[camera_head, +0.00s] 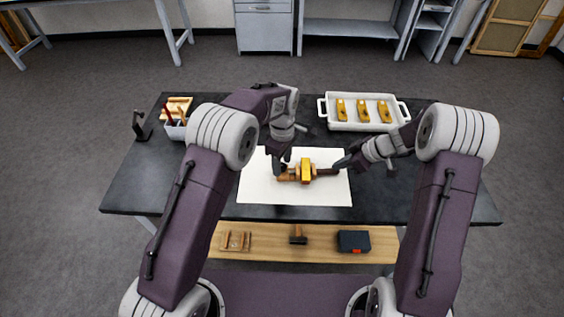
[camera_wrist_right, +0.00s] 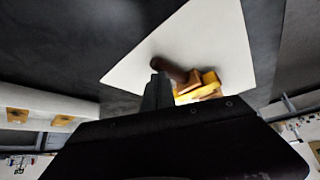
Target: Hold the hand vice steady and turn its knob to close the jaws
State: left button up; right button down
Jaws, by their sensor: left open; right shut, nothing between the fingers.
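The hand vice lies across a white sheet (camera_head: 255,188) on the dark table. Its wooden left part (camera_head: 287,177) and a yellow block (camera_head: 306,170) at its middle show in the head view; the block also shows in the right wrist view (camera_wrist_right: 211,79). A dark brown rounded end (camera_head: 328,172), which looks like the knob or handle, points right. My left gripper (camera_head: 280,166) is open at the vice's left end; its contact is unclear. My right gripper (camera_head: 342,163) is shut and empty beside the brown end, which also shows in the right wrist view (camera_wrist_right: 174,69). The jaw gap is too small to judge.
A white tray (camera_head: 361,125) with several yellow pieces stands at the back right. A holder with tools (camera_head: 175,130), a wooden piece (camera_head: 178,105) and a dark stand (camera_head: 141,124) are at the left. A lower shelf (camera_head: 275,245) holds a hammer and a dark box (camera_head: 353,241).

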pick_arm(q)
grip_shut()
pick_arm(e)
jog(key=shift+s+f, duration=0.1)
jog(key=shift+f, duration=0.05)
